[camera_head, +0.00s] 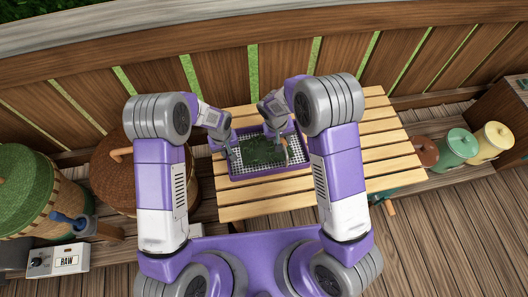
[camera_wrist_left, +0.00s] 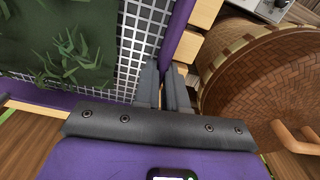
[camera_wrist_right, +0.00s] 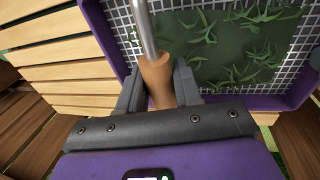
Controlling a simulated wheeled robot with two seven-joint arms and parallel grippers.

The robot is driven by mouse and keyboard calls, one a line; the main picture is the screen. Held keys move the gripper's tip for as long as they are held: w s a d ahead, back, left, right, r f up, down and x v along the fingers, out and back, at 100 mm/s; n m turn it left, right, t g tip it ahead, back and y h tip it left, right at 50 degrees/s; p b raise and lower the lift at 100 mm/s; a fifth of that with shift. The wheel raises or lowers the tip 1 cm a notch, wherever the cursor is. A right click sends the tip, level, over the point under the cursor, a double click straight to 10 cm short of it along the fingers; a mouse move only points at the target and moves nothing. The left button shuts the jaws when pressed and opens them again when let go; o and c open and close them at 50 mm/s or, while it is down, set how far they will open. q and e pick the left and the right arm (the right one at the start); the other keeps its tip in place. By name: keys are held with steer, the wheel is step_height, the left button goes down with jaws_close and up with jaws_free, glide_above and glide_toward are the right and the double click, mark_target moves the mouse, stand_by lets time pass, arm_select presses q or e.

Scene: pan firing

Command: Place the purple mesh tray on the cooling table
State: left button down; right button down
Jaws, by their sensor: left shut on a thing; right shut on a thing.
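The purple mesh tray (camera_head: 265,175) has a white mesh floor with green leaves (camera_head: 262,153) on it. It is over the slatted wooden table (camera_head: 385,130); I cannot tell whether it touches the slats. My left gripper (camera_head: 232,152) is shut on the tray's left rim, with the rim between its fingers in the left wrist view (camera_wrist_left: 163,70). My right gripper (camera_head: 284,142) is shut on a wooden handle (camera_wrist_right: 157,80) with a metal shaft (camera_wrist_right: 146,30), over the tray's edge. The shaft's far end is out of the right wrist view.
A box labelled RAW (camera_head: 62,262) is at lower left. A wooden fence (camera_head: 230,75) runs behind. The table's right part is clear.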

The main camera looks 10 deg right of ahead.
mark_target(266, 144)
arm_select(q)
steer(key=shift+a+f, duration=0.25)
arm_select(e)
steer(key=shift+d+f, duration=0.2)
steer(key=shift+f, duration=0.05)
